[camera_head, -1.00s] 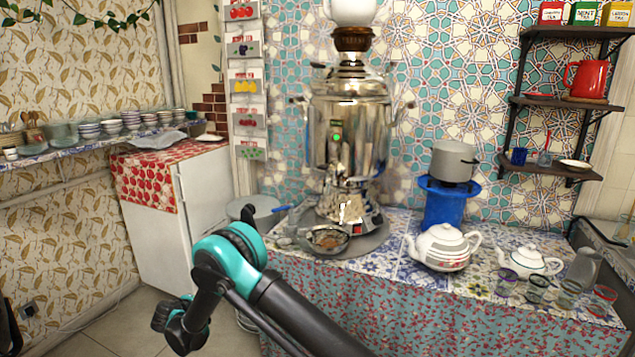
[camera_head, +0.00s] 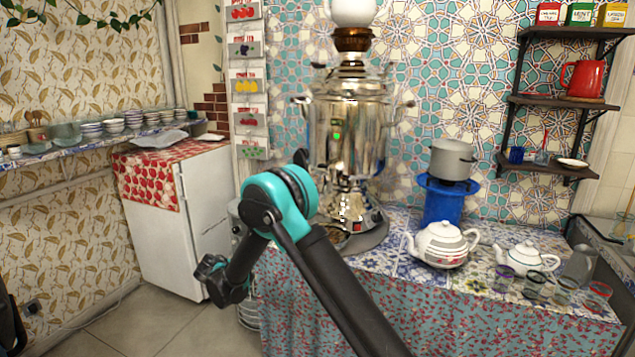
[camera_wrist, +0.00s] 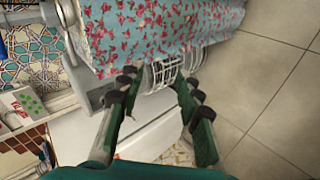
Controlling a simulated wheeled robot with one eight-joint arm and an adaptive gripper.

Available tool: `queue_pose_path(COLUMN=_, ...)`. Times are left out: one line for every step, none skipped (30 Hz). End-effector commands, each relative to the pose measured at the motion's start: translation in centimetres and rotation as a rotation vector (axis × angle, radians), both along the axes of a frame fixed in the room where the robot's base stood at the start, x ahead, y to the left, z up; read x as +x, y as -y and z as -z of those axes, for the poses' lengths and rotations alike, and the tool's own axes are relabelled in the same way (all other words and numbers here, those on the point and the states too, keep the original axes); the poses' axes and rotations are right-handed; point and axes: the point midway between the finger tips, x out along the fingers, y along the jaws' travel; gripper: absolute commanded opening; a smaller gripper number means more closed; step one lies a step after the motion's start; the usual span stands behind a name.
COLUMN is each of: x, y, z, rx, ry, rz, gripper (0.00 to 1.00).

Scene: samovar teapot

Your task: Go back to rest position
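My gripper (camera_wrist: 158,84) shows in the wrist view with its two fingers spread apart and nothing between them. Beyond the fingers are the flowered tablecloth's hanging edge, a white wire rack and the tiled floor. In the head view my arm rises from the bottom, bends at a teal joint and drops to a dark end over the floor at the left. The gripper's fingers cannot be made out there. The arm stands in front of the table's left end and hides part of it.
A metal samovar (camera_head: 347,130) stands on the table (camera_head: 440,315) just behind the arm. A white teapot (camera_head: 441,243), a smaller teapot (camera_head: 524,258) and several glasses are at the right. A white fridge (camera_head: 168,230) stands left. The floor (camera_head: 150,325) in front of it is open.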

Motion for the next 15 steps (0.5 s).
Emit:
queue_pose_path(x=0.3, y=2.7, z=-1.4, rx=0.018, ry=-0.018, rz=0.033, gripper=0.35)
queue_pose_path(x=0.4, y=4.2, z=-2.1, rx=0.031, ry=-0.028, rz=0.053, gripper=0.35)
queue_pose_path(x=0.3, y=6.1, z=-3.0, rx=0.047, ry=-0.042, rz=0.077, gripper=0.35)
queue_pose_path(x=0.2, y=7.5, z=-3.6, rx=0.062, ry=-0.054, rz=0.095, gripper=0.35)
queue_pose_path(x=0.1, y=9.0, z=-4.2, rx=0.074, ry=-0.064, rz=0.114, gripper=0.35)
queue_pose_path(x=-0.1, y=10.8, z=-5.0, rx=0.093, ry=-0.078, rz=0.138, gripper=0.35)
queue_pose_path(x=-0.4, y=12.2, z=-5.6, rx=0.106, ry=-0.087, rz=0.157, gripper=0.35)
queue_pose_path(x=-0.6, y=13.6, z=-6.1, rx=0.121, ry=-0.097, rz=0.175, gripper=0.35)
queue_pose_path(x=-1.1, y=15.4, z=-6.8, rx=0.139, ry=-0.110, rz=0.199, gripper=0.35)
queue_pose_path(x=-1.5, y=16.8, z=-7.3, rx=0.153, ry=-0.118, rz=0.218, gripper=0.35)
queue_pose_path(x=-1.9, y=18.1, z=-7.8, rx=0.168, ry=-0.128, rz=0.237, gripper=0.35)
queue_pose_path(x=-2.5, y=19.9, z=-8.4, rx=0.187, ry=-0.140, rz=0.261, gripper=0.35)
queue_pose_path(x=-3.1, y=21.2, z=-8.9, rx=0.204, ry=-0.149, rz=0.280, gripper=0.35)
queue_pose_path(x=-3.6, y=22.5, z=-9.3, rx=0.217, ry=-0.156, rz=0.297, gripper=0.35)
queue_pose_path(x=-4.5, y=24.2, z=-9.8, rx=0.239, ry=-0.167, rz=0.322, gripper=0.35)
